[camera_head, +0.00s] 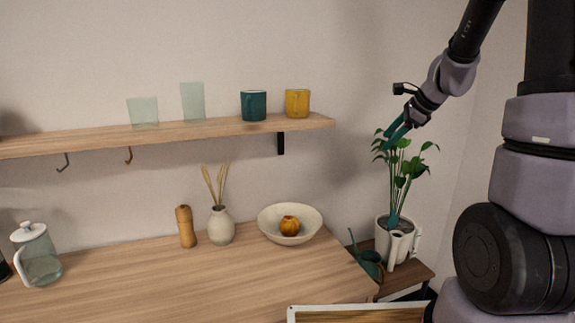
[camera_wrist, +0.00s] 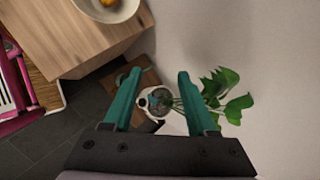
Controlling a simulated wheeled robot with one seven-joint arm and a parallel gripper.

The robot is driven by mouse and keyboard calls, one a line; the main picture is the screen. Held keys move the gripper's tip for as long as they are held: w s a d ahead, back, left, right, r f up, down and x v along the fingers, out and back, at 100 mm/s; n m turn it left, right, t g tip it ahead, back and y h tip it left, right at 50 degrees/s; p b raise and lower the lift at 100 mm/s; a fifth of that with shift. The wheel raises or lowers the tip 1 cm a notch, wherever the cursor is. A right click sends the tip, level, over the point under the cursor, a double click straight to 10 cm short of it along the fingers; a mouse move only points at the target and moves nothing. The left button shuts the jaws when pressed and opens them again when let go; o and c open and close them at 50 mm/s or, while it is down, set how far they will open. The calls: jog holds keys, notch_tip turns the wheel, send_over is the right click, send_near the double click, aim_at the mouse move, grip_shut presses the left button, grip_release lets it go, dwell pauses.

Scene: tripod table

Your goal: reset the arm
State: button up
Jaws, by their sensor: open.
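My gripper (camera_head: 397,131) is raised in front of the leafy plant at the right in the head view, with its teal fingers pointing down and to the left. In the wrist view my gripper (camera_wrist: 156,82) shows two teal fingers spread wide apart with nothing held between them. Below the fingers the wrist view shows the white plant pot (camera_wrist: 152,103) and green leaves (camera_wrist: 226,92). I cannot tell whether the fingers touch any leaves.
A wooden table (camera_head: 180,285) holds a bowl (camera_head: 277,228) with a fruit, a vase (camera_head: 221,226), a pepper mill (camera_head: 186,227) and a glass press (camera_head: 38,262). A wall shelf (camera_head: 60,142) bears cups and glasses. A green watering can (camera_head: 368,264) stands near the potted plant (camera_head: 410,178).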

jog(key=s+a+r+n+h, duration=0.1)
jog(key=s+r+n, duration=0.3)
jog(key=s, duration=0.4)
jog(key=s+a+r+n, duration=0.2)
jog(key=s+r+n, duration=0.2)
jog(key=s+n, duration=0.3)
jog(key=s+a+r+n+t+h, duration=0.1)
jog(key=s+r+n, duration=0.3)
jog(key=s, duration=0.5)
jog(key=shift+s+a+n+h, duration=0.3)
jog(key=shift+s+a+n, duration=0.15)
jog(key=shift+n, duration=0.25)
